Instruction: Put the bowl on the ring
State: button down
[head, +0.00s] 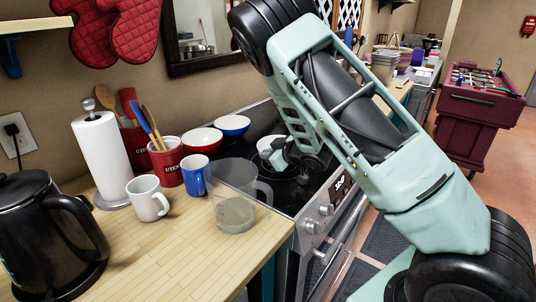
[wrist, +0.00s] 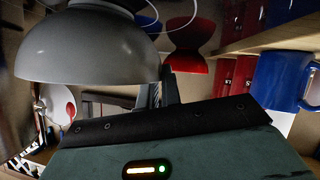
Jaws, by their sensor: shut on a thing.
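A white bowl (head: 266,144) is at the back of the black cooktop, beside the tip of my gripper (head: 288,156). In the wrist view the bowl (wrist: 85,50) looks grey and large at the upper left, and my gripper (wrist: 160,90) is shut on its rim. The wrist picture is upside down, so the bowl is upright. Its base is close to its reflection in the glass; I cannot tell whether it touches. A thin pale ring line (wrist: 180,22) on the glass shows beside the bowl. My arm hides part of the cooktop.
A red bowl (head: 203,139) and a blue bowl (head: 232,126) stand left of the white bowl. The counter holds a clear measuring jug (head: 235,208), a blue mug (head: 193,177), a white mug (head: 146,198), utensil pots, a paper towel roll (head: 100,155) and a black kettle (head: 45,235).

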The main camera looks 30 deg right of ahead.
jog(key=shift+f, duration=0.1)
jog(key=c, duration=1.6)
grip_release()
jog(key=shift+r, duration=0.2)
jog(key=b+v, duration=0.1)
jog(key=v, duration=1.1)
jog(key=shift+f, duration=0.15)
